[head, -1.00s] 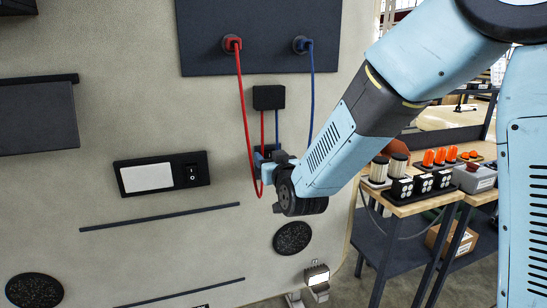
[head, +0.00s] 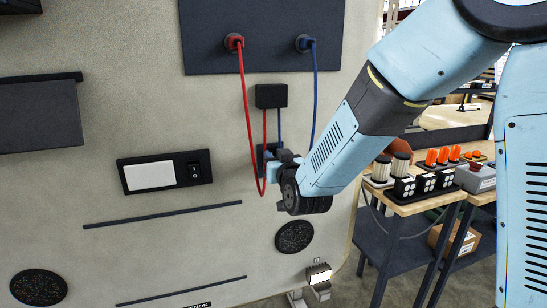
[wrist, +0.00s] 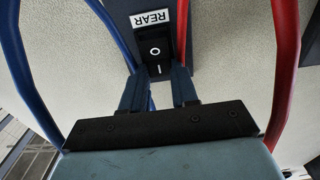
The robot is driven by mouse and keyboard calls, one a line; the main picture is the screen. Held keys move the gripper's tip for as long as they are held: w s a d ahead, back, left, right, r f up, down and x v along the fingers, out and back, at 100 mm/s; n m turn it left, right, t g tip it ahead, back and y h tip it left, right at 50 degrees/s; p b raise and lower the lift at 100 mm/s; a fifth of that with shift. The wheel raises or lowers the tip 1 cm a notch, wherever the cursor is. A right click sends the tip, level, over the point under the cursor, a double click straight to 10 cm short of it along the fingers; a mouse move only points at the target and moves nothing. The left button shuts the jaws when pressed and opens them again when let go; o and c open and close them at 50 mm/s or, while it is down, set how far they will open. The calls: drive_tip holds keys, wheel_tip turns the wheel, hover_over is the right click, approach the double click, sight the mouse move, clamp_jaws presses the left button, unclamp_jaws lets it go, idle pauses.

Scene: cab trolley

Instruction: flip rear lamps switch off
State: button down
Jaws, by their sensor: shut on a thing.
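The rear lamps switch (wrist: 155,52) is a black rocker marked O and I, under a white REAR label (wrist: 152,18) in the wrist view. In the head view only part of its dark plate (head: 263,152) shows beside my gripper (head: 277,165). In the wrist view my gripper (wrist: 160,76) has its two dark fingertips at the lower, I-marked end of the rocker, one on each side. It is shut on the switch. Which way the rocker is tilted is hard to tell.
A red cable (head: 246,110) and a blue cable (head: 315,95) hang from the dark upper panel, close around my gripper. A black box (head: 271,96) sits above the switch. Another switch panel (head: 165,172) is to the left. A lit lamp (head: 319,274) is below right.

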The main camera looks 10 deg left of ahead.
drive_tip(key=shift+s+d+f+t+y, duration=0.1)
drive_tip(key=shift+f+t+y, duration=0.2)
drive_tip(key=shift+t+y, duration=0.5)
drive_tip(key=shift+s+f+t+y, duration=0.1)
drive_tip(key=shift+f+t+y, duration=0.25)
drive_tip(key=shift+t, duration=0.85)
drive_tip(key=c, duration=0.9)
unclamp_jaws()
drive_tip(key=shift+o, duration=0.2)
